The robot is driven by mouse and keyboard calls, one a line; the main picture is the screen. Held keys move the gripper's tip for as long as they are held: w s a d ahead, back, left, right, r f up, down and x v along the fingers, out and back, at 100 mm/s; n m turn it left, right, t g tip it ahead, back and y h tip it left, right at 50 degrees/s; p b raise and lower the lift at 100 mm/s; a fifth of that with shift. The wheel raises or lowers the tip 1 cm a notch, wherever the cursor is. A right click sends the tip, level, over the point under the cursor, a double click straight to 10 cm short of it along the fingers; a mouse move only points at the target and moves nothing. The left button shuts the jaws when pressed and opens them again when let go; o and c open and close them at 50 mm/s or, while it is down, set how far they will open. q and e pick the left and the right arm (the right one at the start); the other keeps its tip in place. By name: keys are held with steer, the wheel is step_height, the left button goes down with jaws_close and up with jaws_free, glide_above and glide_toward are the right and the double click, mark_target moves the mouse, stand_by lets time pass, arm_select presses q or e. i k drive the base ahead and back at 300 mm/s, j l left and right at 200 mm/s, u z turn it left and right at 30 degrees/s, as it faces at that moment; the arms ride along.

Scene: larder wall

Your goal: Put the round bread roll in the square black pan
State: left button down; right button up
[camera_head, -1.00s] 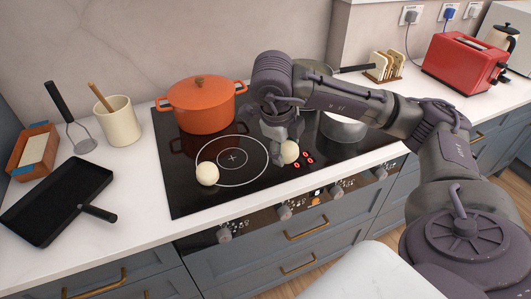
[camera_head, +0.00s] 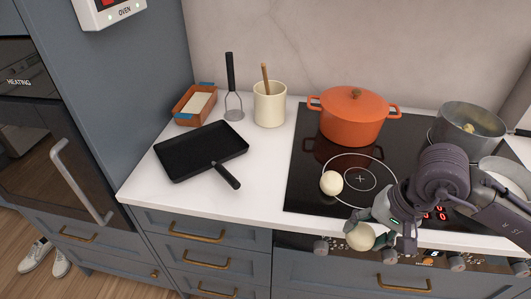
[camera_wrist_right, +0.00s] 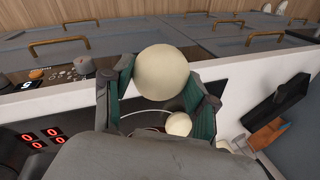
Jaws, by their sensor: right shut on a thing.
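My right gripper (camera_head: 376,232) is shut on a pale round roll (camera_head: 360,237) and holds it over the front edge of the cooktop. In the right wrist view the roll (camera_wrist_right: 167,72) sits between the two green-padded fingers. A second pale round roll (camera_head: 331,183) lies on the cooktop, left of the ring mark; it also shows in the right wrist view (camera_wrist_right: 179,124). The square black pan (camera_head: 195,152) lies empty on the white counter at left, its handle pointing to the front right. My left gripper is not in view.
The black cooktop (camera_head: 308,188) bears an orange pot (camera_head: 352,120) and a steel pot (camera_head: 468,128) at the back. A cream crock (camera_head: 269,107), a masher (camera_head: 232,102) and a brown box (camera_head: 193,106) stand behind the pan. The counter between pan and cooktop is clear.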

mark_target(217, 144)
steer(key=i+l+u, duration=0.1)
steer(key=u, duration=0.95)
steer(key=i+u, duration=0.15)
steer(key=i, duration=0.35)
